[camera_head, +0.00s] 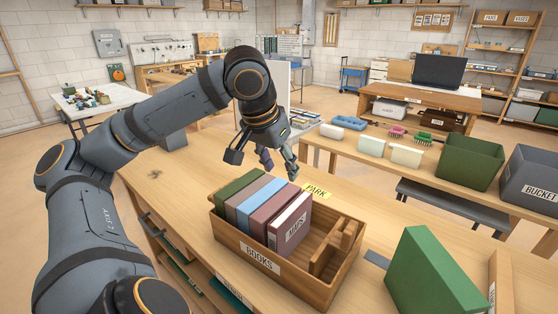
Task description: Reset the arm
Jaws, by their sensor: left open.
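My left arm (180,110) comes in from the left and bends down at the wrist. My left gripper (278,164) hangs above the wooden bench, just behind the book crate. Its fingers are apart with nothing seen between them. The wooden crate labelled BOOKS (225,237) holds a green, a blue, a mauve and a dark red book marked MAPS (290,228), upright side by side. The crate's right part has wooden dividers and no book. A yellow PARK label (317,191) lies on the bench behind the crate. My right gripper is not in view.
A green book-like block (430,275) stands on the bench at the right, beside a wooden piece (501,285). Behind, another bench carries a green bin (468,162), a grey BUCKET bin (530,180), brushes and pale blocks. The bench left of the crate is clear.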

